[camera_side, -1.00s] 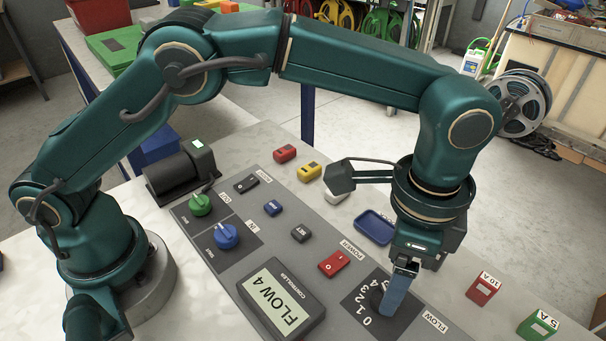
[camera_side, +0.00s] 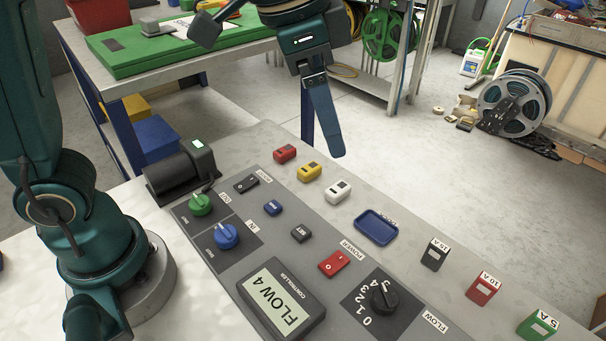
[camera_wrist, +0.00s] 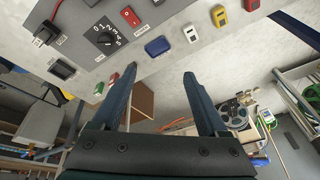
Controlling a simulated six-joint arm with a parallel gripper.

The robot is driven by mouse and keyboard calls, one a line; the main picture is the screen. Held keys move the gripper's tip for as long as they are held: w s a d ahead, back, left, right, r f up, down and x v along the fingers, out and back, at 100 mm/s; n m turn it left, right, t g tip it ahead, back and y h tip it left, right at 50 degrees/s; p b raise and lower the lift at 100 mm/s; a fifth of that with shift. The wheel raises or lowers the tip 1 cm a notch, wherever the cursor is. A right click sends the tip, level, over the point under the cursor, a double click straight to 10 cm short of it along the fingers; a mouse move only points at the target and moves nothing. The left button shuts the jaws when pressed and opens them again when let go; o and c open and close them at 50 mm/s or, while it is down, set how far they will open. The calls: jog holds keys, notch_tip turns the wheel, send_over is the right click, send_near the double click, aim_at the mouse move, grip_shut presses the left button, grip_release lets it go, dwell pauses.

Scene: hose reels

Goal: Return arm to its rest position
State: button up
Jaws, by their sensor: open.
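My gripper (camera_side: 333,140) hangs raised above and beyond the back edge of the control bench (camera_side: 262,133), pointing down. The controller display (camera_side: 281,305) reads FLOW 4. The upper part of my arm is out of the side view's frame.
Red, yellow and white blocks (camera_side: 338,192) and a blue tray (camera_side: 377,227) line the bench. Black, red and green fuses (camera_side: 538,325) stand at right. A table with a green case (camera_side: 150,50) is behind left. A hose reel (camera_side: 515,103) stands back right.

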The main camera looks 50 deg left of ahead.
jog(key=s+a+n+t, duration=0.2)
jog(key=s+a+n, duration=0.2)
jog(key=s+a, duration=0.35)
jog(key=s+a+f+n+y, duration=0.1)
jog(key=s+a+f+n, duration=0.1)
jog(key=s+f+n, duration=0.1)
notch_tip(320, 180, down, 3)
jog(key=shift+s+r+n, duration=0.2)
jog(key=shift+s+n, duration=0.1)
jog(key=shift+s, duration=0.25)
